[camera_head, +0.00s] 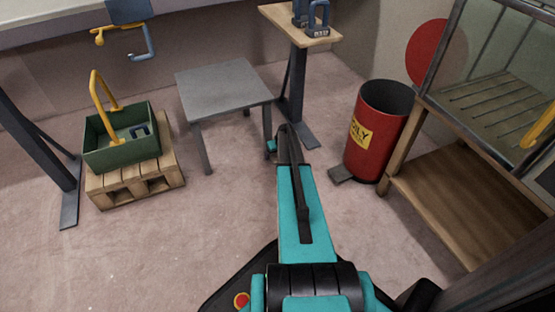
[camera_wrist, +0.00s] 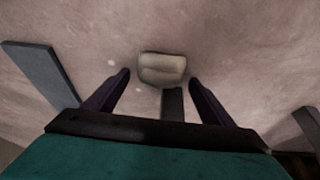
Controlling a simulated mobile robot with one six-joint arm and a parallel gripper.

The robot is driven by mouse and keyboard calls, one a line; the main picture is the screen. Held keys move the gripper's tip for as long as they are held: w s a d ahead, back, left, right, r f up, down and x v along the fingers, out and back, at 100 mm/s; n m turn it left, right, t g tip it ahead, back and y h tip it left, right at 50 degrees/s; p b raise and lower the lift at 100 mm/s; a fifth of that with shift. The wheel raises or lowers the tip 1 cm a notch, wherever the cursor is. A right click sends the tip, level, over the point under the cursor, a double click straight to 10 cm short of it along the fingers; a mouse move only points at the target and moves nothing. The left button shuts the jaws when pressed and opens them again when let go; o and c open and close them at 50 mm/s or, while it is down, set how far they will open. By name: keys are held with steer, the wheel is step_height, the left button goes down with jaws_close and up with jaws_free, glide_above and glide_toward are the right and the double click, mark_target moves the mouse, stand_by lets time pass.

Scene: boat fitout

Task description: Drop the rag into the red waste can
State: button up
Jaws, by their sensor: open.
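The red waste can (camera_head: 377,130) stands on the floor at the right in the head view, upright, with a yellow label and a dark, open top. A pale beige, folded-looking lump, apparently the rag (camera_wrist: 162,68), lies on the floor in the wrist view. My gripper (camera_wrist: 158,77) is open, with one dark finger on each side of the rag in the picture. I cannot tell whether the fingers touch it. In the head view my arm hides most of the gripper, and I do not see the rag there.
A grey table (camera_head: 224,82) stands left of my arm. A green basket (camera_head: 122,158) sits on a wooden pallet (camera_head: 135,182) at the left. A wooden shelf unit (camera_head: 470,190) stands right of the can. A small bench (camera_head: 300,25) with a dark leg is behind.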

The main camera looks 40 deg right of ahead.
stand_by(0.5)
steer(key=c, duration=1.1)
steer(key=shift+o, duration=0.2)
steer(key=shift+r, duration=0.15)
steer(key=shift+r+p, duration=0.6)
steer(key=shift+r, duration=0.15)
step_height(320, 180, up, 2)
steer(key=shift+r+p, duration=0.1)
steer(key=shift+p, duration=0.55)
steer(key=s+a+p, duration=0.1)
steer(key=s+a, duration=0.1)
steer(key=a, duration=0.2)
steer(key=s+a+p, duration=0.2)
steer(key=s+a, duration=0.1)
steer(key=a, duration=0.1)
steer(key=s+a+r+p, duration=0.1)
steer(key=s+a, duration=0.2)
steer(key=a, duration=0.1)
steer(key=shift+s+a+r, duration=0.1)
steer(key=shift+s+a+p, duration=0.3)
steer(key=shift+s+a, duration=0.05)
steer(key=shift+a, duration=0.25)
